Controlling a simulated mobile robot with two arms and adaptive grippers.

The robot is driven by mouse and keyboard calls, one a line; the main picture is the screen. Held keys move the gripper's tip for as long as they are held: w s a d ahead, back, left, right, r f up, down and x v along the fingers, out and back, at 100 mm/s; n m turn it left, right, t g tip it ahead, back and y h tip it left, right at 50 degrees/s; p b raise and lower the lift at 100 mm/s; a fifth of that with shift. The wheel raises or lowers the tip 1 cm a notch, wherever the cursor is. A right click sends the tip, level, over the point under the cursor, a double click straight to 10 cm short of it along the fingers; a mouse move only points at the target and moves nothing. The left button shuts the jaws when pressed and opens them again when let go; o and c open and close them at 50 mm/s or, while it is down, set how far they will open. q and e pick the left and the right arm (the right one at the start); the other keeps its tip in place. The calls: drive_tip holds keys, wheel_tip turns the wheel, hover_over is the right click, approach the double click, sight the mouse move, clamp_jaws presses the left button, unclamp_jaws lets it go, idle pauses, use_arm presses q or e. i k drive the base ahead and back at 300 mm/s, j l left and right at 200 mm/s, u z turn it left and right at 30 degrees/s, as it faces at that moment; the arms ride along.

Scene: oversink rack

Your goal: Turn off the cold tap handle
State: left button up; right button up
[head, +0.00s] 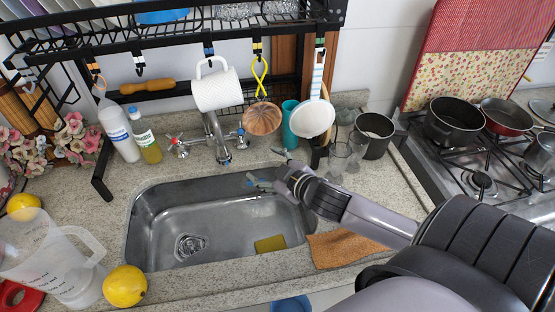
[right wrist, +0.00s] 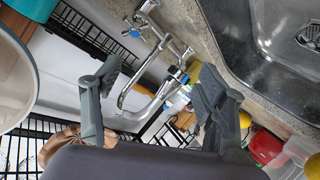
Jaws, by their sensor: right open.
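The tap (head: 216,135) stands behind the sink with a red handle (head: 176,146) on its left and the blue cold tap handle (head: 241,137) on its right. My right gripper (head: 263,165) is open and empty over the sink's back right part, in front of and slightly right of the blue handle, apart from it. In the right wrist view, the tap (right wrist: 168,42) shows beyond the open fingers (right wrist: 158,75), with the blue handle (right wrist: 133,33) at its upper left. My left gripper is not in view.
A wooden bowl (head: 262,118) and a white strainer (head: 313,119) hang from the black rack (head: 180,38) near the handle. A teal cup (head: 290,125), glasses (head: 340,158) and a dark pot (head: 375,135) stand to the right. The sink (head: 205,215) holds a yellow sponge (head: 270,243).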

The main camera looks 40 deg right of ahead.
sight(240, 132)
drive_tip(key=k+j, duration=0.4)
drive_tip(key=k, duration=0.5)
